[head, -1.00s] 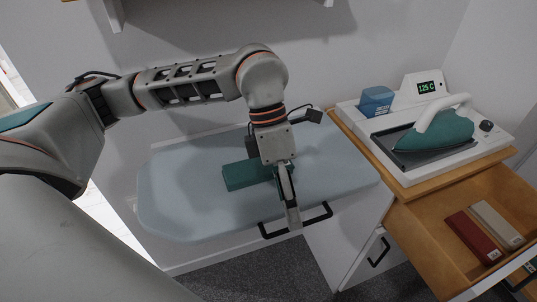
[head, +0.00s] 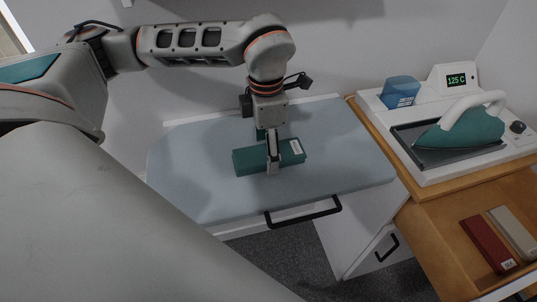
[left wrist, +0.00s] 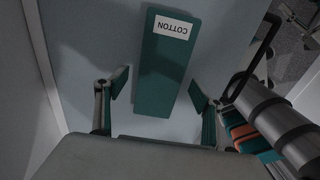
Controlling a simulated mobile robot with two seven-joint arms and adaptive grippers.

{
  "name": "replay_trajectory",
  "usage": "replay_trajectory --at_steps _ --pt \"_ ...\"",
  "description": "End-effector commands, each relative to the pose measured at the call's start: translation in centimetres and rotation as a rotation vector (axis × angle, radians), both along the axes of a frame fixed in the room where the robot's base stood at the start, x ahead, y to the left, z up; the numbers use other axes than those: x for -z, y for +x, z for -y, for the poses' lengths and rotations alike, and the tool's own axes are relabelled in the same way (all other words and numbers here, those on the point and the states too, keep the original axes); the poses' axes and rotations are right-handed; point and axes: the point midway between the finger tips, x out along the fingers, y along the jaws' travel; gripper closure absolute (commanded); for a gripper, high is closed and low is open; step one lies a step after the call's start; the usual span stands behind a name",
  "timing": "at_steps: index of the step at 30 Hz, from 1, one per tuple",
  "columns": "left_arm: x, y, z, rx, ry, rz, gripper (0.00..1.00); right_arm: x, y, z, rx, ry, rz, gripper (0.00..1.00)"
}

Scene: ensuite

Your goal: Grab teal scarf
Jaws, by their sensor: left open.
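The teal scarf (head: 250,160) is a folded flat bar lying on the light blue ironing board, with a white label at its right end. In the left wrist view the teal scarf (left wrist: 165,75) shows its label, which reads COTTON. My left gripper (head: 272,153) is over the scarf's middle, and its near finger hides part of it. In the left wrist view the left gripper (left wrist: 158,90) is open and empty, one finger on each side of the scarf, with gaps on both sides. My right gripper is not in view.
The ironing board (head: 190,170) is otherwise bare, with a black handle (head: 303,213) at its front. On the right, an iron (head: 462,132) rests on its station near a blue container (head: 401,91). An open drawer below holds a red bar (head: 488,244) and a beige bar (head: 514,232).

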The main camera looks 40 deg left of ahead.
Motion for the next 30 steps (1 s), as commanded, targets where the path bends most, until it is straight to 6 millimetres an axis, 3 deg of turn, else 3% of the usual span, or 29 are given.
replay_trajectory --at_steps 3,11,16,26,30 --pt "1.0 0.0 0.0 0.001 0.000 0.000 0.32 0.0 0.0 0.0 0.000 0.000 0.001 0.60" --pt "1.1 0.0 0.1 0.001 -0.001 0.001 0.32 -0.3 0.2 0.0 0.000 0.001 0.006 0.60" --pt "1.1 0.0 0.1 0.001 -0.001 0.001 0.75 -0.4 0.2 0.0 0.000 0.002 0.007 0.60" --pt "0.9 0.1 0.1 0.002 -0.001 0.002 0.75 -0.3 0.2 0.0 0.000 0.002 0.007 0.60" --pt "-0.6 0.1 0.1 0.001 -0.001 0.004 0.75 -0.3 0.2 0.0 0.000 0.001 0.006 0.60"
